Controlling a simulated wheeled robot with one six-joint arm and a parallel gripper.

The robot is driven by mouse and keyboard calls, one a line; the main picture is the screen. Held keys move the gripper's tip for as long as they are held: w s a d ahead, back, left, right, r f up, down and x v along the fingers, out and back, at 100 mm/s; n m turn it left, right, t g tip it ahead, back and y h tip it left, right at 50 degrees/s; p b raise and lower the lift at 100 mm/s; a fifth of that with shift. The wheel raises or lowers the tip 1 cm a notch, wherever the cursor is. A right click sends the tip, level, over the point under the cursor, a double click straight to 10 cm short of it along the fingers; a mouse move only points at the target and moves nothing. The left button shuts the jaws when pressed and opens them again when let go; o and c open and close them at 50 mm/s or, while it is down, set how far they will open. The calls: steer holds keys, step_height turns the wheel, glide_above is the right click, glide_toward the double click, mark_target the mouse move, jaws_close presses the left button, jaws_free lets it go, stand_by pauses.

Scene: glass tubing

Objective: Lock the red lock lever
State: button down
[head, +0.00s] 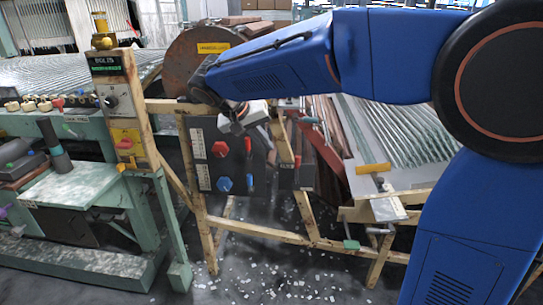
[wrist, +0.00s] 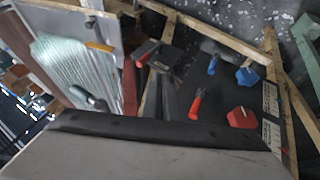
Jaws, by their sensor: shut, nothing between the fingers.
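A dark upright panel (head: 208,173) on a wooden frame carries a red lever (head: 248,146) beside a red knob (head: 220,149). The red lever also shows in the wrist view (wrist: 197,103), hanging roughly along the panel face, with the red knob (wrist: 241,118) to its right. Below them in the head view are a blue knob (head: 224,184) and a blue lever (head: 249,181). My gripper (head: 240,124) is shut and empty, in front of the panel's top edge and above the red lever. It appears apart from the lever. No label on the lever is readable.
A green machine with a small worktable (head: 80,187) stands at left. A sloping rack of glass tubes (head: 390,130) is at right, with a yellow handle (head: 373,168) near it. Wooden beams frame the panel. White shards litter the floor below.

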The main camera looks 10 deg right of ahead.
steer(key=shift+w+a, duration=0.4)
steer(key=shift+a, duration=0.3)
glide_toward(297, 169)
steer(key=shift+w+d+f, duration=0.4)
steer(key=shift+w+f, duration=0.4)
steer(key=shift+w+d+f, duration=0.4)
steer(key=shift+w+f, duration=0.4)
steer(key=shift+d, duration=0.1)
